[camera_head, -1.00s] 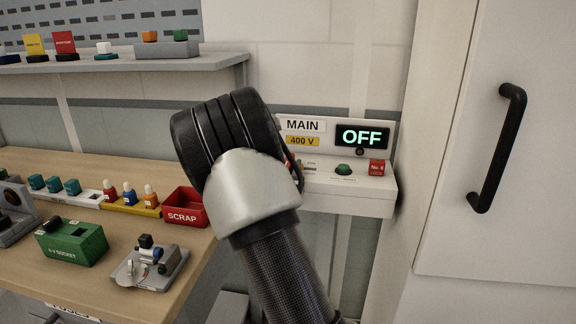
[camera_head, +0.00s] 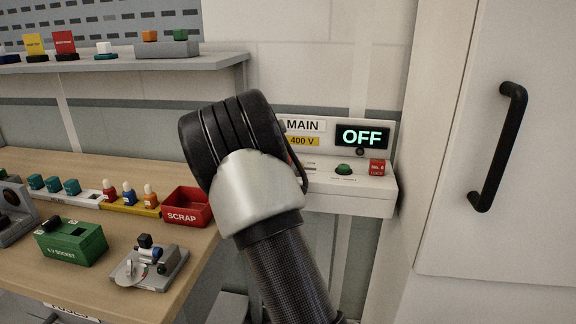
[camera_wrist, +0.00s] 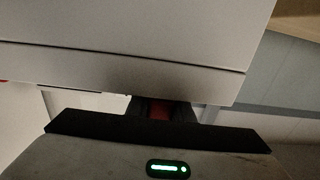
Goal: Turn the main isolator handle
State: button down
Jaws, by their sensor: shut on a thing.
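The white main isolator box (camera_head: 345,203) is on the wall at centre right. It carries a "MAIN" label, a yellow "400 V" label and a display (camera_head: 362,137) reading "OFF". My arm covers its left part, so the handle is hidden in the head view. In the wrist view a dark red piece, seemingly the isolator handle (camera_wrist: 160,112), shows between the dark fingers of my gripper (camera_wrist: 163,116). My gripper is shut on it, under a pale housing (camera_wrist: 120,70) that fills the upper picture. The handle's angle cannot be told.
The wooden bench (camera_head: 190,245) at left holds a red scrap bin (camera_head: 187,218) and a green socket box (camera_head: 72,250). A white cabinet door with a black handle (camera_head: 499,150) stands at right.

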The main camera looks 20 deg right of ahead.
jog(key=n+y+b, duration=0.1)
jog(key=t+y+b, duration=0.1)
jog(key=b, duration=0.1)
jog(key=shift+d+f+n, duration=0.2)
jog(key=shift+d+n, duration=0.05)
jog(key=shift+n, duration=0.15)
jog(key=shift+a+r+n+t+y+b, duration=0.1)
jog(key=shift+r+n+t+y+b, duration=0.1)
jog(key=shift+n+t+y+b, duration=0.5)
jog(key=shift+y, duration=0.3)
jog(key=c, duration=1.6)
grip_release()
jog(key=shift+o, duration=0.2)
jog(key=shift+s, duration=0.1)
jog(key=p+v, duration=0.1)
jog(key=v, duration=1.6)
jog(key=shift+a+r, duration=0.2)
jog(key=shift+r, duration=0.05)
jog(key=shift+s, duration=0.15)
